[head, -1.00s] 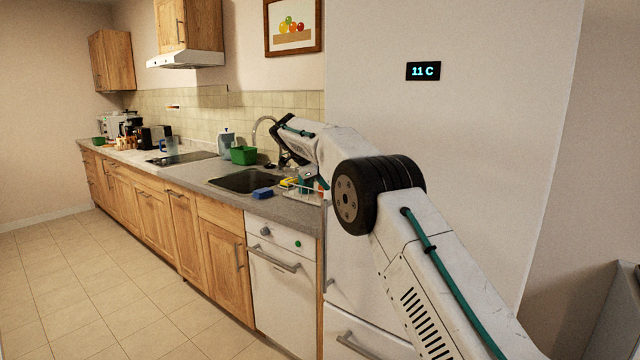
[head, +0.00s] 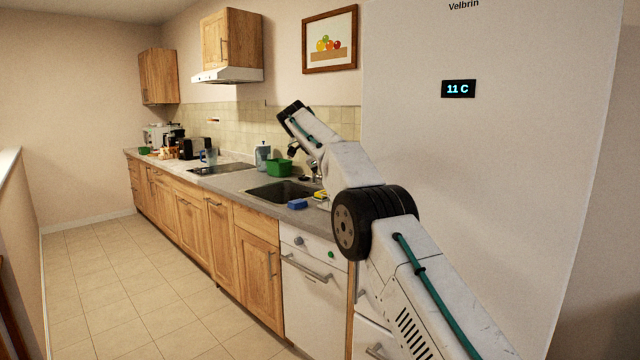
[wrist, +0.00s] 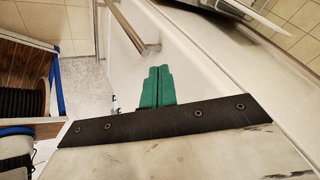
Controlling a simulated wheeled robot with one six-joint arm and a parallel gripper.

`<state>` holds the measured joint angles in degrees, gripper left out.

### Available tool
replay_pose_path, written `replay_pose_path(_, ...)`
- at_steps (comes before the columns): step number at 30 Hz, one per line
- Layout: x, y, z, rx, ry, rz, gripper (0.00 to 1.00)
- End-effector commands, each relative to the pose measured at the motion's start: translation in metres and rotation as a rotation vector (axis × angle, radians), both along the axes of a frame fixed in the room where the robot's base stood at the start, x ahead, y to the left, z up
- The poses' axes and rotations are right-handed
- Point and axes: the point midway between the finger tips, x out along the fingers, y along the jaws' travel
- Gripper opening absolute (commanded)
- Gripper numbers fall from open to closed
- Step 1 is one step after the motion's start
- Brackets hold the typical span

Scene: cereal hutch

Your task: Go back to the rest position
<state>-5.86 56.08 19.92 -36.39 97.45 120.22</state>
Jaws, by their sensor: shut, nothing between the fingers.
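My gripper shows in the wrist view (wrist: 156,87) as two green fingers pressed together, with nothing between them. Past the fingers are a pale appliance front and a metal bar handle (wrist: 128,25). In the head view my arm is raised and bent in front of the fridge (head: 490,170), and its far end reaches up in front of the tiled wall. The fingers are not clearly visible in the head view.
The counter runs along the left with a sink (head: 280,191), a green container (head: 279,168) and a blue sponge (head: 297,204). A white dishwasher (head: 312,295) stands below. The tiled floor (head: 150,290) at left is clear.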

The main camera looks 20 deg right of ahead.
Motion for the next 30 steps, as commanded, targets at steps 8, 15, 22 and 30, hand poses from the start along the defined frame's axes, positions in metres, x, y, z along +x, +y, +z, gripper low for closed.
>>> replay_pose_path(8, 0.004, -0.005, 0.001, -0.015, 0.088, 0.148, 0.0)
replay_pose_path(15, 0.002, 0.008, -0.063, 0.011, 0.393, 0.514, 0.0)
replay_pose_path(22, -0.045, 0.016, -0.074, 0.076, 0.633, 0.889, 0.0)
replay_pose_path(30, -0.163, 0.023, -0.059, 0.168, 0.82, 1.362, 0.0)
